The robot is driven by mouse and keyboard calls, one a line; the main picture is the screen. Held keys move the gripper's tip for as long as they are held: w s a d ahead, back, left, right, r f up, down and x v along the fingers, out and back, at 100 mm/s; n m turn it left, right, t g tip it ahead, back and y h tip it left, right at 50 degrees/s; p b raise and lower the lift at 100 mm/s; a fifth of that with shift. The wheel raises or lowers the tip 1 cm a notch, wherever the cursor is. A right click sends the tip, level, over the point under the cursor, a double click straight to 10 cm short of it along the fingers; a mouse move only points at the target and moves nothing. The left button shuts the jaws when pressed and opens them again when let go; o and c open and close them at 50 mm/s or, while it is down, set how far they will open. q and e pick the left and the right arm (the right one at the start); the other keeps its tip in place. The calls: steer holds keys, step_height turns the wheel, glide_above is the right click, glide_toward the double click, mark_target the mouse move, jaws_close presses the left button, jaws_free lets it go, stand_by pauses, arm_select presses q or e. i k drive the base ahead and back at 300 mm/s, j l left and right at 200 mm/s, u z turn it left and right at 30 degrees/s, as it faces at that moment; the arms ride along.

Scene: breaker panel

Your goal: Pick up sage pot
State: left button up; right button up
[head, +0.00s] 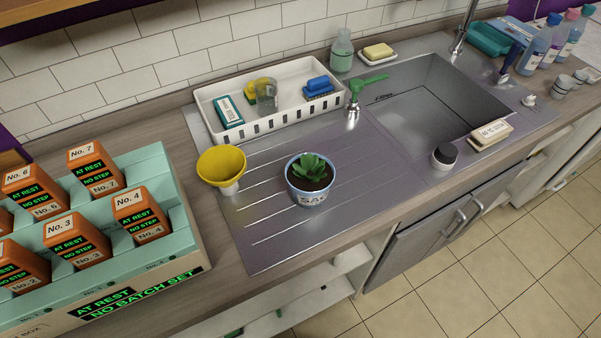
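The sage pot (310,198) is a small round pot with a pale blue rim, dark soil and a green leafy plant. Part of its lettering, "SA", shows on the white front. It stands upright on the ridged metal drainboard (275,242), left of the sink basin. Neither of my grippers shows in the head view.
A yellow funnel (222,166) stands close left of the pot. A box of orange units (160,255) fills the left counter. The drainboard in front of the pot is clear.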

mark_target(309, 177)
steer(key=l+u, duration=0.15)
steer(key=l, duration=0.35)
steer(key=k+l+u, duration=0.1)
steer(key=l, duration=0.4)
steer(key=k+l+u, duration=0.15)
steer(key=l, duration=0.35)
steer(key=k+l+u, duration=0.15)
steer(key=l, duration=0.35)
steer(key=i, duration=0.05)
